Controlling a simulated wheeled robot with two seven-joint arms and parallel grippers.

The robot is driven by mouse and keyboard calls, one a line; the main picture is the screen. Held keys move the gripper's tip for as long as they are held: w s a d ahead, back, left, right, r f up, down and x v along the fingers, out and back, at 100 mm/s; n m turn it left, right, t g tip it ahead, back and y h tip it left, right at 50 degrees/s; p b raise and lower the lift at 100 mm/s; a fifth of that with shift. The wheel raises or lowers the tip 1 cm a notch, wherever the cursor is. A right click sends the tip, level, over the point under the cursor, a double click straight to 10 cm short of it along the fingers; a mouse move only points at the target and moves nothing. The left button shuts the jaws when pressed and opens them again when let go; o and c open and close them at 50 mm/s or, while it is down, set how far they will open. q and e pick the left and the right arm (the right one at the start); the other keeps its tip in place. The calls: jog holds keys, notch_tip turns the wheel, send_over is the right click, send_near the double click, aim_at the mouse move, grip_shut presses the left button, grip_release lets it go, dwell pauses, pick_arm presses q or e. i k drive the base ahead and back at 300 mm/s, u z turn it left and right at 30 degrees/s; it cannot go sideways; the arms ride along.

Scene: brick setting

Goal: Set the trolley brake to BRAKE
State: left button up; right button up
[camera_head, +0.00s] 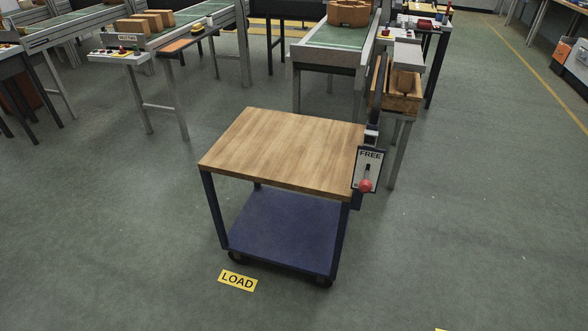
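The trolley (285,145) stands in the middle of the head view, with a bare wooden top, dark legs, a blue lower shelf and small wheels. The brake plate (369,156) is fixed at the trolley's right side and reads FREE at its top. The brake lever's red knob (365,185) sits low on the plate, under the word FREE. The word BRAKE cannot be seen. Neither of my grippers shows in this view.
A yellow LOAD sign (238,280) lies on the floor by the trolley's front wheels. Behind are conveyors (335,35) with bricks, a control panel (121,55) and a wooden crate (401,97) close to the trolley's back right corner. Floor in front and right is clear.

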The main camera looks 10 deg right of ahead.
aim_at(365, 185)
jog(key=k, duration=0.5)
jog(key=z, duration=1.45)
jog(key=i, duration=1)
jog(key=u, duration=1.65)
